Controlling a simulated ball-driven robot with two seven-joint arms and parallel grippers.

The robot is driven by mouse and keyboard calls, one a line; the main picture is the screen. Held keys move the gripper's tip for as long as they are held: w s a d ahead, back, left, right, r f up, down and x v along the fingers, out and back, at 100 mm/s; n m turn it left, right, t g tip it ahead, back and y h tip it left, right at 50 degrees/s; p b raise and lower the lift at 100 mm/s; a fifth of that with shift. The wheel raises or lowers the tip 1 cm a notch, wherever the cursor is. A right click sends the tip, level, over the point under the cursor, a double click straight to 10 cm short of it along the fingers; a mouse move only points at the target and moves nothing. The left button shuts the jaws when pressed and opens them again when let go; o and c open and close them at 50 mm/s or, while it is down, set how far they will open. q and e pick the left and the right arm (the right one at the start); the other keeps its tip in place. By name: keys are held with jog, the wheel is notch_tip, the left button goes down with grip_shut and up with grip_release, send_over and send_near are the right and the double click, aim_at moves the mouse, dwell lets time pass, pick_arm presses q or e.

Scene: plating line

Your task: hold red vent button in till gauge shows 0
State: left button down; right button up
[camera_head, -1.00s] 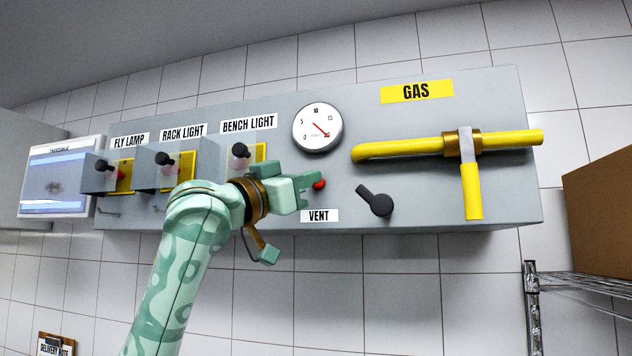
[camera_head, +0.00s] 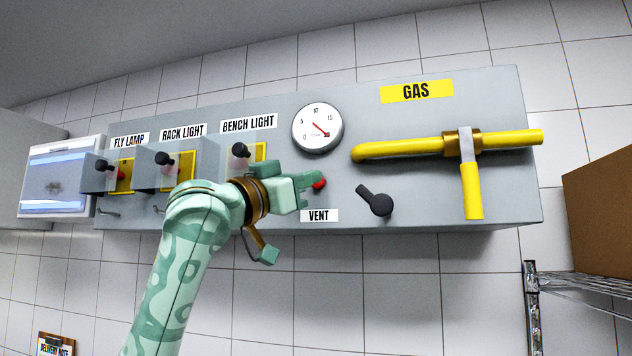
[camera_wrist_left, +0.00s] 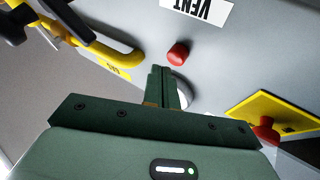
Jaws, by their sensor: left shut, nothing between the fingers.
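The red vent button (camera_head: 319,183) sits on the grey panel above the VENT label (camera_head: 319,216). It also shows in the left wrist view (camera_wrist_left: 178,53), just ahead of the fingertips. My left gripper (camera_head: 313,183) is shut and empty, its fingertips right at the button's left side in the head view. I cannot tell whether they touch it or whether it is pressed in. The round white gauge (camera_head: 318,127) is above the button. Its red needle points to the lower right, around the end of the scale past 15, not at 0. My right gripper is out of view.
Right of the button are a black knob (camera_head: 375,201) and a yellow gas pipe (camera_head: 400,150) with a yellow-handled lever (camera_head: 473,190). Left are covered light switches (camera_head: 180,162). A wire shelf (camera_head: 590,284) with a brown box (camera_head: 605,215) stands at the right.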

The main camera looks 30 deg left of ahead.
pick_arm(q)
jog(key=shift+w, duration=0.1)
dwell(0.4)
jog(key=shift+w+a+p, duration=0.15)
jog(key=shift+w+p, duration=0.2)
jog(key=shift+p, duration=0.05)
jog(key=shift+w+a+p, duration=0.1)
jog(key=shift+w+p, duration=0.3)
jog(key=shift+w, duration=0.1)
dwell(0.6)
jog(key=shift+s, duration=0.15)
dwell(2.7)
jog(key=shift+s+d, duration=0.2)
jog(key=shift+s, duration=0.55)
jog(key=shift+s, duration=0.1)
jog(key=shift+s+d+b, duration=0.2)
jog(key=shift+s, duration=0.6)
jog(key=shift+s+d+b, duration=0.15)
jog(key=shift+s+d, duration=0.05)
jog(key=shift+s, duration=0.55)
jog(key=shift+s+d+b, duration=0.2)
jog(key=shift+s, duration=0.6)
